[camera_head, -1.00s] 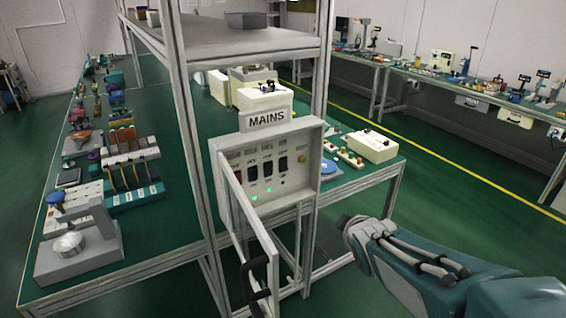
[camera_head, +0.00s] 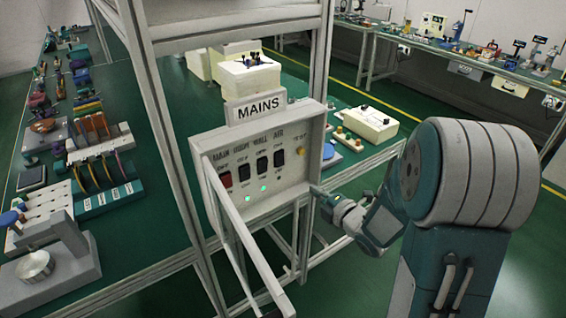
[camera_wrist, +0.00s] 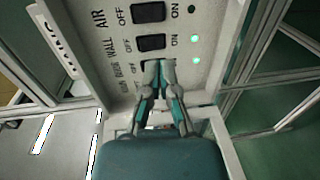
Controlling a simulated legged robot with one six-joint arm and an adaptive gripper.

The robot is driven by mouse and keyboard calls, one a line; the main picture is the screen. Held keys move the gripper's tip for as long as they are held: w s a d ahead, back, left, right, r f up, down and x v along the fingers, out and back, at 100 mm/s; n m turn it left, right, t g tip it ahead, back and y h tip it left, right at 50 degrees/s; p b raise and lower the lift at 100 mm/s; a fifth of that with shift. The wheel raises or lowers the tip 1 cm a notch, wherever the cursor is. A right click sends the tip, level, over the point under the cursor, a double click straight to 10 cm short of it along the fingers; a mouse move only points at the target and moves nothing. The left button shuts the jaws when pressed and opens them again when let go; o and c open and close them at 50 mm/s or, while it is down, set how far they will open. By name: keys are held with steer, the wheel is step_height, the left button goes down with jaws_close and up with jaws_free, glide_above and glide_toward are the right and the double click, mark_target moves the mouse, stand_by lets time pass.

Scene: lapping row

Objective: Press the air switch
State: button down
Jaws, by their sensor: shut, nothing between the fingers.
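The grey MAINS panel (camera_head: 300,180) has a row of switches. The black air switch (camera_head: 279,158) is the rightmost rocker, under the label AIR; in the wrist view it is at the top (camera_wrist: 148,12), between OFF and ON. The lamp by it (camera_wrist: 192,8) is dark. The wall switch (camera_wrist: 150,42) is below it there. My gripper (camera_wrist: 159,66) is shut and empty, its tips over the panel near the wall switch, partly hiding the switch below. In the head view my gripper (camera_head: 315,190) shows at the panel's right edge. Contact cannot be told.
Two green lamps (camera_head: 248,199) are lit below the switches. A yellow button (camera_head: 301,152) sits right of the air switch. Frame posts (camera_head: 317,110) flank the panel. A bench with tools (camera_head: 115,235) stands left.

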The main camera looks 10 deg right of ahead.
mark_target(281, 165)
stand_by(0.3)
steer(key=x, duration=1.4)
